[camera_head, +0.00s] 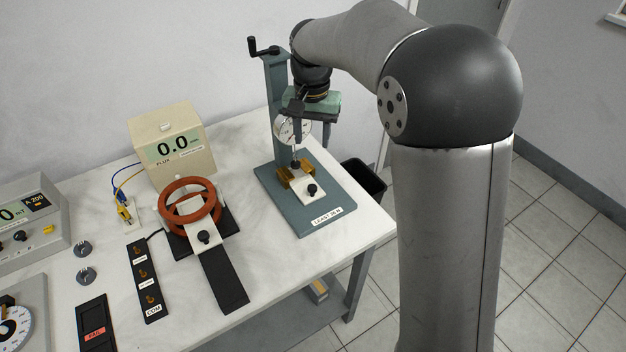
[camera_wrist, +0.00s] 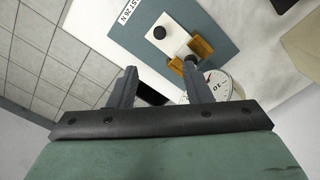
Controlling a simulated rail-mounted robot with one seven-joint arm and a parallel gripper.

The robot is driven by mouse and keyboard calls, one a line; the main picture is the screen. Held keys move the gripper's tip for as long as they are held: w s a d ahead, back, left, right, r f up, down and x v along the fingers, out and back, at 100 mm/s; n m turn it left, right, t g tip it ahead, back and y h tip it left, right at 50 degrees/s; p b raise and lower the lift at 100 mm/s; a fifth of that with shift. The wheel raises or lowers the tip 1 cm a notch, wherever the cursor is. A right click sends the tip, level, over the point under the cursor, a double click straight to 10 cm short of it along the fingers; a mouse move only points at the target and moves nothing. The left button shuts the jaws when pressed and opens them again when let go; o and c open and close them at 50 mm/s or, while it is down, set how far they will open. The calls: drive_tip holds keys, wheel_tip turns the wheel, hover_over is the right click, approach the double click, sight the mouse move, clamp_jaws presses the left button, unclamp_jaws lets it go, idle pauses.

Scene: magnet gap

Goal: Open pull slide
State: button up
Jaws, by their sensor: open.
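My gripper (camera_wrist: 160,72) is open and empty, apart from the knob. A second white slide (camera_head: 203,230) with a knob sits by red coils.
The stand's column (camera_head: 277,90) with a crank and a dial gauge (camera_head: 292,128) stands close to my gripper. A flux meter (camera_head: 172,145), red coils (camera_head: 190,203) and a black hook strip (camera_head: 148,282) are to the left. A dark bin (camera_head: 365,181) is beyond the table's right edge.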

sight(312, 187)
wheel_tip(312, 187, down, 16)
drive_tip(key=shift+r+p, duration=0.15)
drive_tip(key=shift+p, duration=0.4)
clamp_jaws()
drive_tip(key=shift+s, duration=0.15)
